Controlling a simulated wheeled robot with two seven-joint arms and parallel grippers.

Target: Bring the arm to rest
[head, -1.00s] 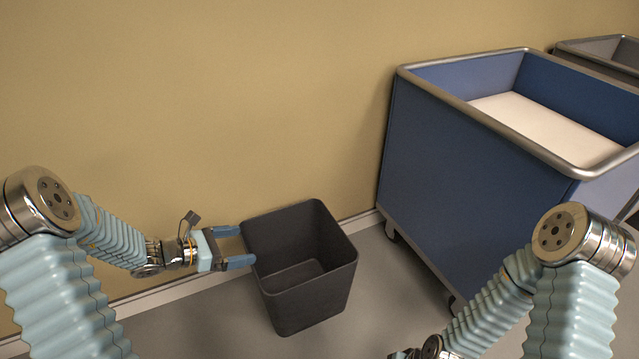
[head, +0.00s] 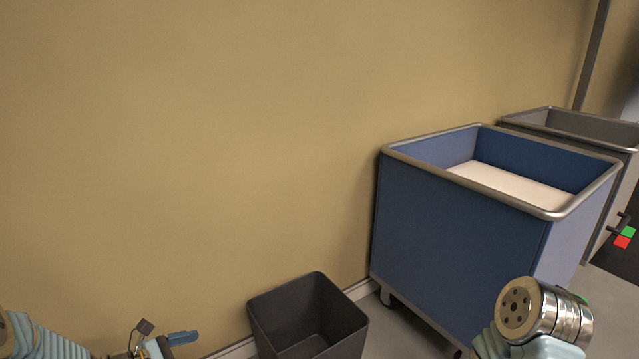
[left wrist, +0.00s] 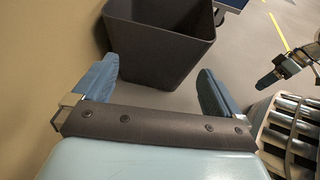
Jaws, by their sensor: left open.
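My left gripper (left wrist: 158,88) shows in the left wrist view with its two blue fingers wide apart and nothing between them. In the head view only one of its blue fingers (head: 183,338) and part of its wrist show at the bottom edge, left of the dark bin. My right arm's joint (head: 530,310) is at the lower right of the head view; its gripper is out of that frame. What looks like my right gripper (left wrist: 270,77) shows at the right of the left wrist view, too partial to tell its opening.
A dark bin (head: 345,330), empty where I see inside, stands by the tan wall just beyond my left fingers. A blue wheeled cart (head: 440,230) with a pale inside stands right of it. A grey cart (head: 570,125) is behind. Red and green squares (head: 623,240) show far right.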

